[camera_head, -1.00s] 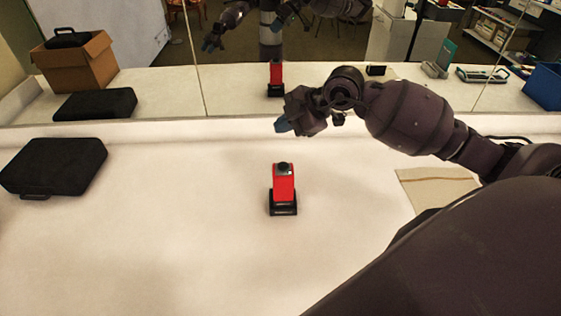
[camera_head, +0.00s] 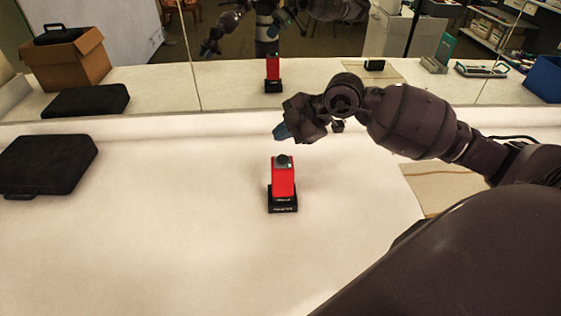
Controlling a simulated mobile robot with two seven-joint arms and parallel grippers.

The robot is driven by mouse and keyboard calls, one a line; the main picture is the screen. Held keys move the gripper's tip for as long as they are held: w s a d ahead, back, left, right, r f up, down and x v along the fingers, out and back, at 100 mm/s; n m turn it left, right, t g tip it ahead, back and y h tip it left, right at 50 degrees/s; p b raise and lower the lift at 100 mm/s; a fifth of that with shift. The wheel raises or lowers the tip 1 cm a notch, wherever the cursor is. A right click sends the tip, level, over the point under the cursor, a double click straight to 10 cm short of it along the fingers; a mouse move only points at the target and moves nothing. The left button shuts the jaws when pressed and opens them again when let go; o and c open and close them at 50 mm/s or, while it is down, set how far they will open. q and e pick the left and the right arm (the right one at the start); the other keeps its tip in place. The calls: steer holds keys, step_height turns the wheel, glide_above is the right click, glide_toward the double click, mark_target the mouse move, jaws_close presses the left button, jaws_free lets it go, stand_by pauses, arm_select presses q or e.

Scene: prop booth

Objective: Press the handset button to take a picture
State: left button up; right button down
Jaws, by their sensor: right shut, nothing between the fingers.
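A red handset (camera_head: 283,180) stands upright in a black base (camera_head: 283,203) in the middle of the white table. A dark round button (camera_head: 283,160) is on its top. My right gripper (camera_head: 280,132) is shut and empty, its bluish fingertips just above and behind the button in the picture, apart from it. My right arm comes in from the right. My left gripper does not show directly; only reflections of my arms appear in the mirror.
A black case (camera_head: 48,166) lies on the table at the left. A mirror behind the table reflects the handset, the case, a cardboard box and a blue bin. A tan flat sheet (camera_head: 436,186) lies at the right, partly behind my arm. The table's front left is clear.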

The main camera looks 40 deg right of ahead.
mark_target(283, 159)
steer(key=shift+f+b, duration=0.3)
steer(key=shift+f, duration=1.2)
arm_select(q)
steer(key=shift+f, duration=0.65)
arm_select(e)
steer(key=shift+f, duration=0.4)
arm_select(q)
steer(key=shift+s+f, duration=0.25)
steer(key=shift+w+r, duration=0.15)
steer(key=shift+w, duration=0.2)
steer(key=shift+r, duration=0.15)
arm_select(e)
steer(key=shift+f, duration=0.15)
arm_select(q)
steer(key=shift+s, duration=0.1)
arm_select(e)
steer(key=shift+f, duration=0.25)
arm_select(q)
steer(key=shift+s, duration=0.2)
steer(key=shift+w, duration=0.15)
arm_select(e)
steer(key=shift+f, duration=0.2)
